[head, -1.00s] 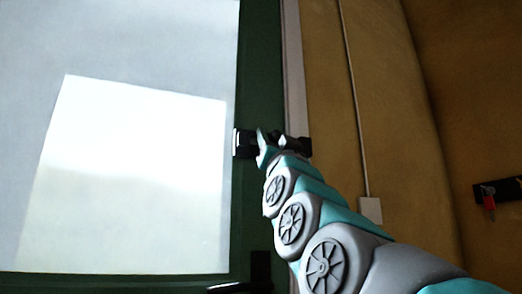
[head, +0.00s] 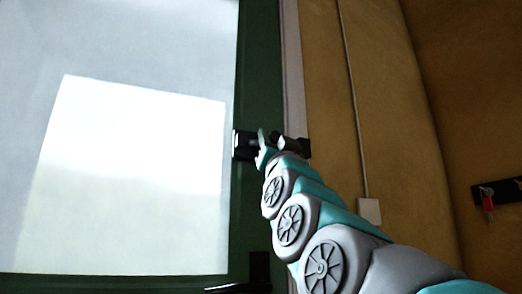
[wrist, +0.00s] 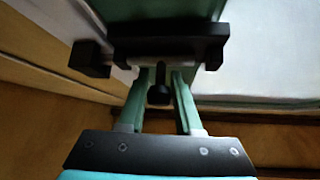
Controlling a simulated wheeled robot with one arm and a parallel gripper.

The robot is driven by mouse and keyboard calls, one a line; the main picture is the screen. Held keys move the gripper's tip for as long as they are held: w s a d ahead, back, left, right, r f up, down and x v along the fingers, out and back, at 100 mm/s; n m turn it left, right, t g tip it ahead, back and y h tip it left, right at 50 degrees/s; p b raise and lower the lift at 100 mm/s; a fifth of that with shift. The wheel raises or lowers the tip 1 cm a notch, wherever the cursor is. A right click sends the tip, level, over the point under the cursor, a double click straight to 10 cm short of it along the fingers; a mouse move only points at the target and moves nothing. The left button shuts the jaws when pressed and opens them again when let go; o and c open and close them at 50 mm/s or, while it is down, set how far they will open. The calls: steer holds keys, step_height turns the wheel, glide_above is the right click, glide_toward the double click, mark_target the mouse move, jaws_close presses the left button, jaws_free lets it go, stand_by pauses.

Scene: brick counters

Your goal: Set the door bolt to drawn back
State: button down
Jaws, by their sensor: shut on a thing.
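The black door bolt (head: 244,145) is mounted on the edge of the green door. In the wrist view its body (wrist: 175,42) lies across the top, and its dark knob (wrist: 159,93) stands between my two fingers. My gripper (head: 266,149) is at the bolt, shut on the knob; it also shows in the wrist view (wrist: 161,82). The black keeper (head: 304,147) is on the frame to the right, and it also shows at left in the wrist view (wrist: 88,59). A bar appears to span from body to keeper; my fingers partly hide it in the head view.
The green door (head: 258,215) holds a large bright glass pane (head: 130,160). A black door handle (head: 245,286) is below the bolt. On the ochre wall are a pale switch box (head: 369,211) with a conduit and a black plate with a red key (head: 488,202).

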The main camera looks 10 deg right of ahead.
stand_by(0.5)
steer(key=a+p, duration=0.1)
steer(key=a, duration=0.1)
steer(key=a+p, duration=0.1)
steer(key=shift+s+a, duration=0.35)
steer(key=c, duration=0.7)
jaws_free()
steer(key=shift+a, duration=0.15)
steer(key=shift+o, duration=0.2)
steer(key=shift+s+f, duration=0.1)
steer(key=shift+f, duration=0.05)
steer(key=v, duration=0.7)
steer(key=shift+s+f+b, duration=0.15)
steer(key=shift+s+b, duration=0.1)
steer(key=shift+b, duration=0.05)
